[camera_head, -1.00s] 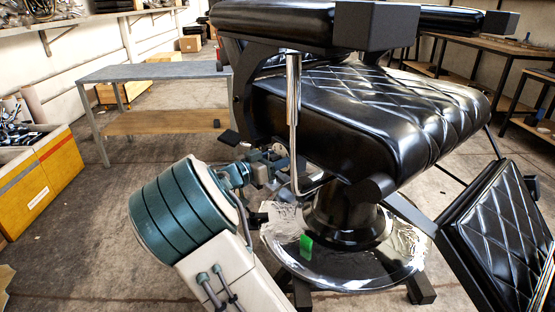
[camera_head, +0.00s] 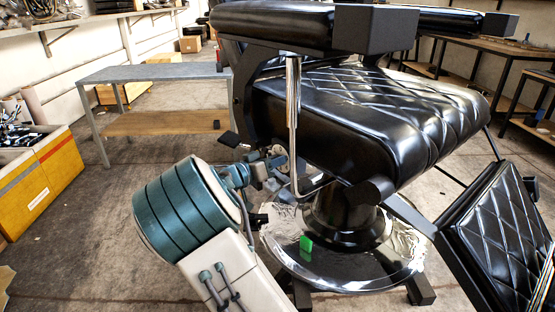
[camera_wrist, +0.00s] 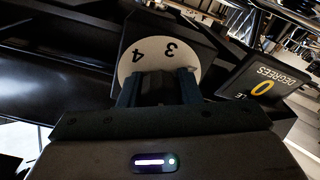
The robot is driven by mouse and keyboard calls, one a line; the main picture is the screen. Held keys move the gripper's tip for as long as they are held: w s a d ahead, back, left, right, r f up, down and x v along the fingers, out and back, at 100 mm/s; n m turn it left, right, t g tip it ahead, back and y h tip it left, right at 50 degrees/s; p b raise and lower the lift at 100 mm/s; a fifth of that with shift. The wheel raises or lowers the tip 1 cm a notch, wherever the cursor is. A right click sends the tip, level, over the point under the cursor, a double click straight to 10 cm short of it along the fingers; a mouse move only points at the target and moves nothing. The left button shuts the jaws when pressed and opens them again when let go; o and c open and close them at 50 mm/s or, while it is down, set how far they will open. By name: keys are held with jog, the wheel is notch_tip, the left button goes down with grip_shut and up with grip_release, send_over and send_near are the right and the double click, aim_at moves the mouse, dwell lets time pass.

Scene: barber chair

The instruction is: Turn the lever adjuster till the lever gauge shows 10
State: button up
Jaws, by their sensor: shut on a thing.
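In the wrist view, a white round dial (camera_wrist: 150,56) shows the numbers 4 and 3. My gripper (camera_wrist: 158,88) is shut at the dial's middle, on what appears to be the dark knob of the lever adjuster; the fingers hide most of it. To the right of the dial, a black tilted display (camera_wrist: 258,88) shows an orange 0 above partly cut lettering, with the word DEGREES. Whether this is the lever gauge I cannot tell. In the head view, my gripper (camera_head: 264,176) is beside the chair's left underside, small and partly hidden.
The black chair seat (camera_head: 370,110) overhangs the gripper's right side. A metal lever rod (camera_head: 292,115) hangs close to my gripper. The shiny round base (camera_head: 330,268) lies below. A grey-topped bench (camera_head: 150,72) stands behind at left, with open floor before it.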

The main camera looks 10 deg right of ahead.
jog(key=n+p, duration=0.2)
jog(key=n, duration=0.3)
jog(key=shift+r+n, duration=0.1)
jog(key=shift+n, duration=0.2)
jog(key=n+p, duration=0.5)
jog(key=n, duration=0.1)
jog(key=n+p, duration=0.5)
jog(key=n, duration=0.1)
jog(key=shift+g+p, duration=0.3)
jog(key=shift+p, duration=0.05)
jog(key=n+p, duration=0.2)
jog(key=n, duration=0.1)
jog(key=shift+n+p, duration=0.3)
jog(key=shift+p, duration=0.1)
jog(key=shift+f+n+p, duration=0.2)
jog(key=shift+n+p, duration=0.55)
jog(key=shift+n, duration=0.15)
jog(key=shift+f, duration=0.1)
jog(key=o, duration=1)
jog(key=shift+c, duration=0.2)
jog(key=shift+a, duration=0.1)
